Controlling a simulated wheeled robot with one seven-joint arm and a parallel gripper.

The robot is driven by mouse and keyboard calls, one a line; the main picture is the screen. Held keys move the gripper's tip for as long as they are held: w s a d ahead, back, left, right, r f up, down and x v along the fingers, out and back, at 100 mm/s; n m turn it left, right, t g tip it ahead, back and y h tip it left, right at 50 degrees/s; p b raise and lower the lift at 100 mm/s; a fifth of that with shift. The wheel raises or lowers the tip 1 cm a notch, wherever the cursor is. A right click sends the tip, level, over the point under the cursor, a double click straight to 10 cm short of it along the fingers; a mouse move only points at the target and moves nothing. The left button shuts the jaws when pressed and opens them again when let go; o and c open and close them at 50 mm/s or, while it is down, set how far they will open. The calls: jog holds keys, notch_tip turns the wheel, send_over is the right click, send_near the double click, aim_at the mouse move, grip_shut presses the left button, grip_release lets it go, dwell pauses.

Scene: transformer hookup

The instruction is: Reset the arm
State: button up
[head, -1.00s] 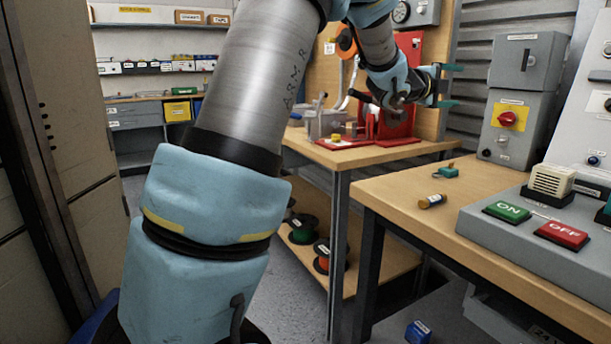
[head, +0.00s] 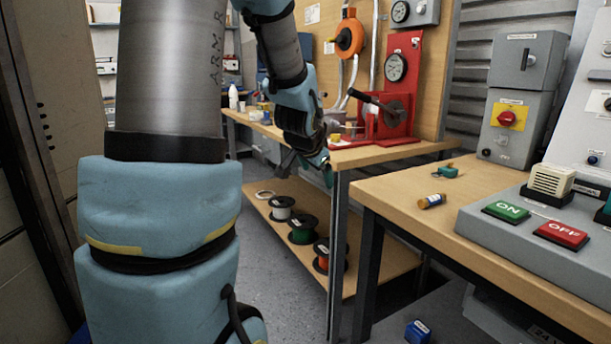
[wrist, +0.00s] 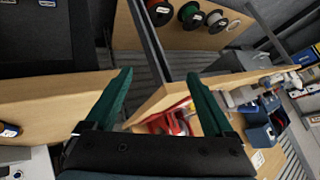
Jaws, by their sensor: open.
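My arm rises on the left of the head view. My gripper (head: 307,166) hangs below my wrist, at the left end of the front wooden workbench, apart from it. In the wrist view my gripper (wrist: 160,95) shows two teal fingers spread apart with nothing between them. Bench edges and a table leg lie beyond the fingers. In the head view the fingertips are small and partly hidden by the dark gripper body.
A red gauge stand (head: 398,90) stands on the workbench (head: 390,154) right of my gripper. Wire spools (head: 302,230) sit on the low shelf below. The nearer table (head: 400,195) holds the ON/OFF panel (head: 500,240). A blue block (head: 418,332) lies on the floor.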

jog(key=s+a+f+n+g+y, duration=0.1)
jog(key=s+a+f+n+g, duration=0.3)
jog(key=s, duration=0.5)
jog(key=s+a+f+n+g+y, duration=0.1)
jog(key=s+a+f+n+g, duration=0.1)
jog(key=s+a+f+n, duration=0.45)
jog(key=s+d+f+m+g+b, duration=0.15)
jog(key=s+f+b, duration=0.25)
jog(key=f+b, duration=0.5)
notch_tip(320, 180, up, 29)
jog(key=p, duration=2.8)
jog(key=shift+a+r+m, duration=0.15)
jog(key=shift+m, duration=0.25)
jog(key=shift+t, duration=0.25)
jog(key=shift+c, duration=0.4)
